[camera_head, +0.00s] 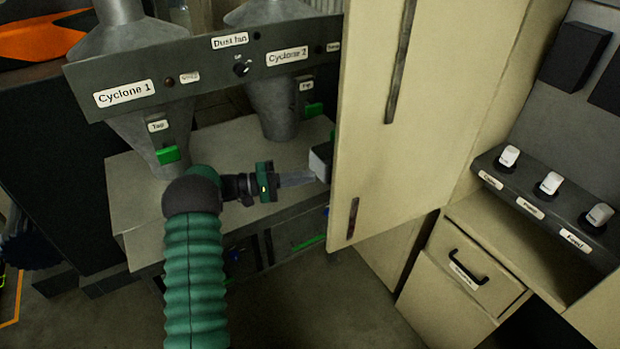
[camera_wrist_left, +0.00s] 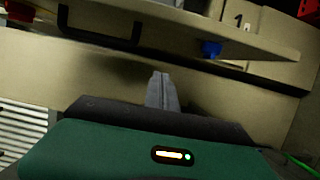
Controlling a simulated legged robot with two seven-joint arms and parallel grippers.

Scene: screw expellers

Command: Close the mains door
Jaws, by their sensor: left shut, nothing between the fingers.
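The mains door seems to be the tall beige door (camera_head: 430,130), which stands open in the middle right of the head view. Dark strips run on its face, one high up and one low near its left edge. My left gripper (camera_head: 310,177) is shut and empty, just left of the door's near edge. I cannot tell whether it touches the door. In the left wrist view the shut fingers (camera_wrist_left: 162,90) point at a beige surface (camera_wrist_left: 215,82). My right gripper is not in view.
Cyclone 1 (camera_head: 150,130) and Cyclone 2 (camera_head: 268,110) stand behind a labelled dark panel (camera_head: 205,75) at left. A small pale block (camera_head: 320,163) shows at the door's edge. A drawer (camera_head: 470,265) and several white knobs are at right. The floor in front is clear.

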